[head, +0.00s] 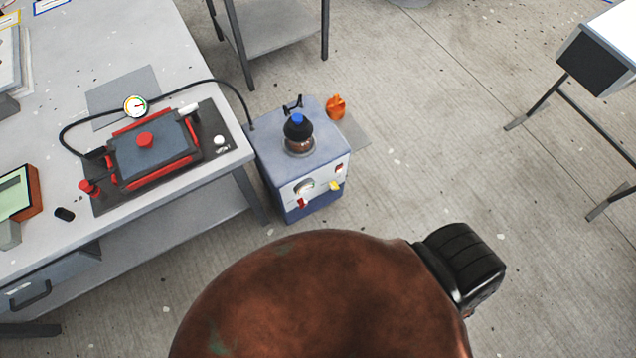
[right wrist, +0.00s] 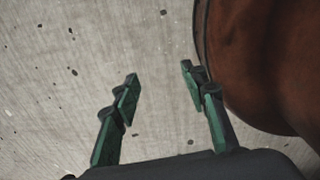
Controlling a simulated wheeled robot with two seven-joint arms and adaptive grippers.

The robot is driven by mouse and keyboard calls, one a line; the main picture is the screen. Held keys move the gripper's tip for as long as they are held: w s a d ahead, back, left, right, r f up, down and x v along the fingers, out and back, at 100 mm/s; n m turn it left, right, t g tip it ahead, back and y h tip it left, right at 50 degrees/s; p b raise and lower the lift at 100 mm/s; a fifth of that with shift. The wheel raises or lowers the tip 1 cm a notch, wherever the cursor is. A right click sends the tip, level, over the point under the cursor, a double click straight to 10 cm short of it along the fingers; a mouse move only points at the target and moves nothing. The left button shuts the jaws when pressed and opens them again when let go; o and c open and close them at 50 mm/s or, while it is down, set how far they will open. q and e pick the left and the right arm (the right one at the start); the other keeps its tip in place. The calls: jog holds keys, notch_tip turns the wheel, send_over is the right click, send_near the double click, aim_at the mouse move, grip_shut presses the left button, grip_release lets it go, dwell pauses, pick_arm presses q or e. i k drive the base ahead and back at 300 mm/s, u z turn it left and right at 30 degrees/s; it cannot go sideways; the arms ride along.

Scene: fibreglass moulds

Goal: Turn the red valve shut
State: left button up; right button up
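A small red fitting (head: 88,188), which looks like the red valve, sits at the front left corner of the black mould base (head: 108,204) on the grey table. It is too small to tell how its handle is turned. The mould (head: 152,150) has red edges and a red knob (head: 145,139) on top. My right gripper (right wrist: 160,82) is open and empty in the right wrist view, over bare concrete floor and away from the table. Neither gripper shows in the head view.
A black hose (head: 185,87) runs past a round gauge (head: 135,106) to a blue-grey pump unit (head: 318,145) on the floor beside the table (head: 215,172). An orange item (head: 336,106) is behind the pump. Floor at right is mostly clear.

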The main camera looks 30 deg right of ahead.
aim_at(302, 203)
jog(key=u, duration=0.15)
jog(key=k, duration=0.7)
jog(key=z, duration=0.7)
jog(key=k, duration=0.55)
jog(key=u, duration=0.85)
jog(key=i, duration=0.35)
jog(key=z, duration=0.35)
